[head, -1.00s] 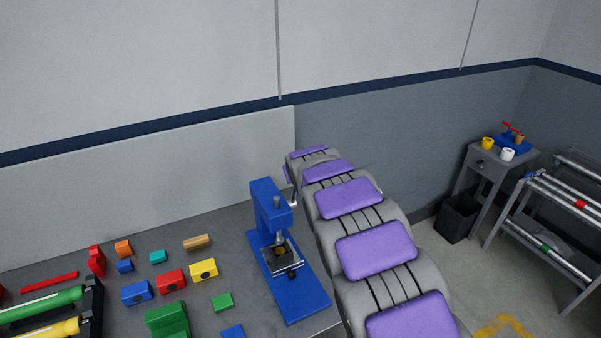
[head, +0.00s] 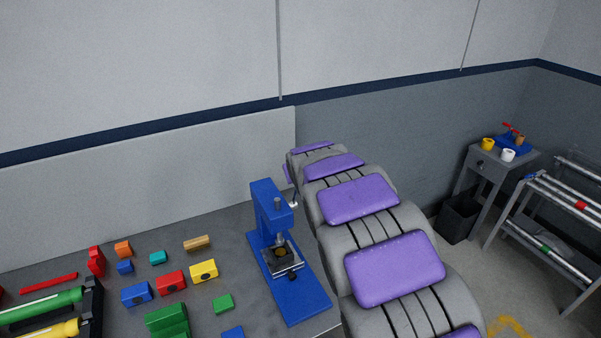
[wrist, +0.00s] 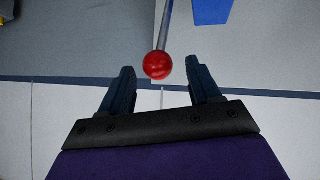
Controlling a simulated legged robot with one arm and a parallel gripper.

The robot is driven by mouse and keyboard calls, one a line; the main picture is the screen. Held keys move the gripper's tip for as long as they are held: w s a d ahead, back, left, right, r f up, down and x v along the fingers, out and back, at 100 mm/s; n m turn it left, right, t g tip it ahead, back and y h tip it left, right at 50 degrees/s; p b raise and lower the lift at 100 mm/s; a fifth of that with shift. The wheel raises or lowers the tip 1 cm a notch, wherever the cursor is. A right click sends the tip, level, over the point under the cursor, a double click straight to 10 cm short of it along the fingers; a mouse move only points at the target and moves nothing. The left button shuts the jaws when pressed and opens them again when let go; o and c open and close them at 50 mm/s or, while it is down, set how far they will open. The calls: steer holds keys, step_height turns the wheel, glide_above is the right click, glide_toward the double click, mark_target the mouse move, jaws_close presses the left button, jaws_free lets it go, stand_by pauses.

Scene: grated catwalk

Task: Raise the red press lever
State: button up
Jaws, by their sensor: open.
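The blue press (head: 268,212) stands upright on the right end of the grey bench, with a metal plate under its ram. A short piece of its metal lever rod (head: 294,203) shows at the press's right side, beside my arm. In the wrist view, the lever's red ball knob (wrist: 158,65) hangs on a grey rod (wrist: 165,25). My gripper (wrist: 162,72) is open, with its two dark fingers apart on either side of the knob; I cannot tell whether either touches it. My gripper and the red knob are hidden behind my arm in the head view.
Several coloured blocks (head: 171,282) lie on the bench left of the press. A black rack with green and yellow cylinders (head: 40,305) is at the far left. A small table (head: 500,160) with cups, a black bin (head: 459,219) and a shelf of rods stand at the right.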

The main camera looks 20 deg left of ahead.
steer(key=v, duration=1.1)
steer(key=shift+s+r, duration=0.15)
steer(key=shift+s, duration=0.1)
steer(key=s+d+f+m+g+h+b, duration=0.1)
steer(key=s+d+f+m, duration=0.15)
steer(key=d, duration=0.65)
steer(key=s+d+f+m+g+h+b, duration=0.1)
steer(key=s+d+f+g+h, duration=0.2)
steer(key=d, duration=0.5)
steer(key=s+d+f+m+b, duration=0.1)
steer(key=s+d+f, duration=0.3)
steer(key=d, duration=0.5)
steer(key=s+d+f+m+g+b, duration=0.1)
steer(key=s+d, duration=0.5)
steer(key=s, duration=0.8)
steer(key=s+d+f+m+g+h+b, duration=0.1)
steer(key=s+d+f+g, duration=0.4)
steer(key=s, duration=1)
step_height(320, 180, down, 3)
steer(key=shift+d+r+m+g+b, duration=0.15)
steer(key=shift+d+m+g+b, duration=0.25)
steer(key=shift+d+m+b, duration=0.55)
steer(key=shift+w+a, duration=0.1)
steer(key=shift+a, duration=0.1)
steer(key=shift+c, duration=0.2)
